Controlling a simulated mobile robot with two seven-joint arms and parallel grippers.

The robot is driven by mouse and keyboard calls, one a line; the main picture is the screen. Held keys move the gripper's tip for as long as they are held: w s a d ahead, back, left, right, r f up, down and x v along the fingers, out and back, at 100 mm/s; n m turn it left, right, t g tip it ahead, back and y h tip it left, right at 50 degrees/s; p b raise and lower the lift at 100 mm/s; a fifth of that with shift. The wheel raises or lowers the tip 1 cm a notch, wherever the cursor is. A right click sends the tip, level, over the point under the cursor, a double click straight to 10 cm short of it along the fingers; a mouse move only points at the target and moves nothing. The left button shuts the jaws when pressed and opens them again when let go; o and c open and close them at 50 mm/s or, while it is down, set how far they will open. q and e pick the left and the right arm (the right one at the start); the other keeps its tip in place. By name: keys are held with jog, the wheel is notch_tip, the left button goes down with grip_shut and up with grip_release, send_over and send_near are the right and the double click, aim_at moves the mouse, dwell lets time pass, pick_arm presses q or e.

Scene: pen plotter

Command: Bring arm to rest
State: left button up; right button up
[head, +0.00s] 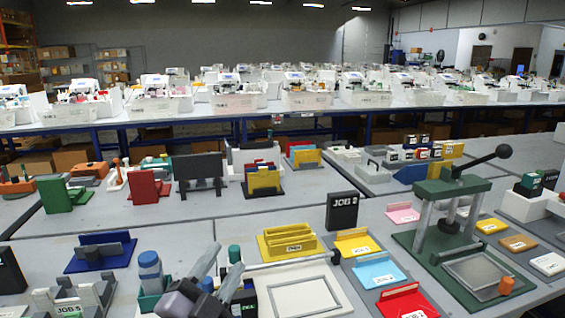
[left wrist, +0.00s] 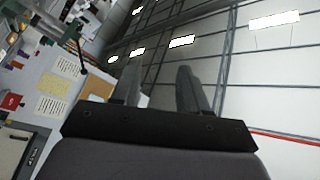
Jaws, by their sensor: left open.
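My left gripper (head: 226,258) is at the bottom of the head view, left of centre. Its two grey fingers point up and are apart, with nothing between them. In the left wrist view the open fingers (left wrist: 160,88) stand against the ceiling. Just right of the gripper is a pale flat plate with a grey square frame (head: 298,296), and a thin rod (head: 290,262) runs above it to a dark block. The gripper hides part of what stands behind it. My right gripper is not in view.
A yellow file holder (head: 289,243) and a black JOB box (head: 342,211) are behind the plate. A green lever press (head: 462,230) stands at right. Bare grey tabletop (head: 185,235) lies behind the gripper.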

pick_arm(q)
jog(key=s+a+f+n+g+y, duration=0.4)
jog(key=a+f+n, duration=0.1)
jog(key=f, duration=0.3)
jog(key=s+a+f+n+g+y, duration=0.3)
jog(key=s+a+f+n, duration=0.15)
jog(key=f, duration=0.25)
jog(key=s+a+f+n+g, duration=0.1)
jog(key=s+a+f+g, duration=0.1)
jog(key=s+f+g, duration=0.5)
jog(key=s+a+f+n+g, duration=0.2)
jog(key=s+f, duration=0.1)
jog(key=s, duration=0.8)
jog(key=w+d+f+t+h+b, duration=0.2)
jog(key=w+f+t, duration=0.4)
jog(key=f, duration=0.5)
jog(key=shift+w+d+f+m+t+b, duration=0.4)
jog(key=shift+d+m+b, duration=0.1)
jog(key=shift+b, duration=0.15)
